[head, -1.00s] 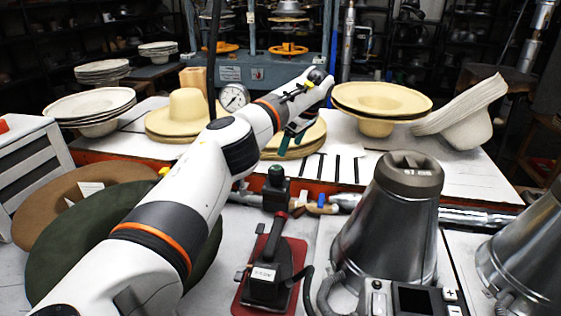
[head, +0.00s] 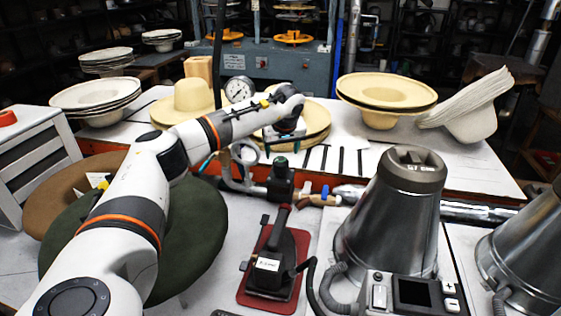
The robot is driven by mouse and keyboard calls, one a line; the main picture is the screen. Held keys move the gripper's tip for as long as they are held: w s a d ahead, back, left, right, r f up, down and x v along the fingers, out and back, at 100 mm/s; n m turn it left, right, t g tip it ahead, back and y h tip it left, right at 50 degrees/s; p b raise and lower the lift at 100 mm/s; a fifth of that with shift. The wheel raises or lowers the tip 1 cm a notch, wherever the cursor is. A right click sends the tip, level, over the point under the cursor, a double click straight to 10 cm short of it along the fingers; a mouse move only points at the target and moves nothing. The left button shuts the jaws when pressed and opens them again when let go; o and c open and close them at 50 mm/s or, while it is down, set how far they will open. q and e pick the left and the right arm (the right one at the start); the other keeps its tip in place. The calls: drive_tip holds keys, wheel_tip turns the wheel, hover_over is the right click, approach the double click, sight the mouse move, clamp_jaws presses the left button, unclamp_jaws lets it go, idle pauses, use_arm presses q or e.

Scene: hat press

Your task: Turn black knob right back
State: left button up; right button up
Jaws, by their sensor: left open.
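A black valve body (head: 281,186) with a dark round knob (head: 281,163) on top stands on the metal pipe behind the hand iron. It is the likeliest black knob in view, but I cannot tell for sure. My left arm reaches in from the left. My left gripper (head: 285,147) is open and points down, just behind and above the dark knob in the picture. Its fingertips are small and partly hard to make out, and I cannot tell whether they touch anything. My right gripper is not in view.
A pressure gauge (head: 239,90) stands left of the gripper. Straw hats (head: 313,117) lie close behind it. A black iron (head: 275,262) rests on a red pad in front. A metal cone (head: 390,215) stands to the right. Green and brown felt hats lie under my arm.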

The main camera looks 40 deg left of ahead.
sight(281, 160)
use_arm(q)
drive_tip(key=x, duration=0.7)
drive_tip(key=c, duration=1)
drive_tip(key=shift+o, duration=0.2)
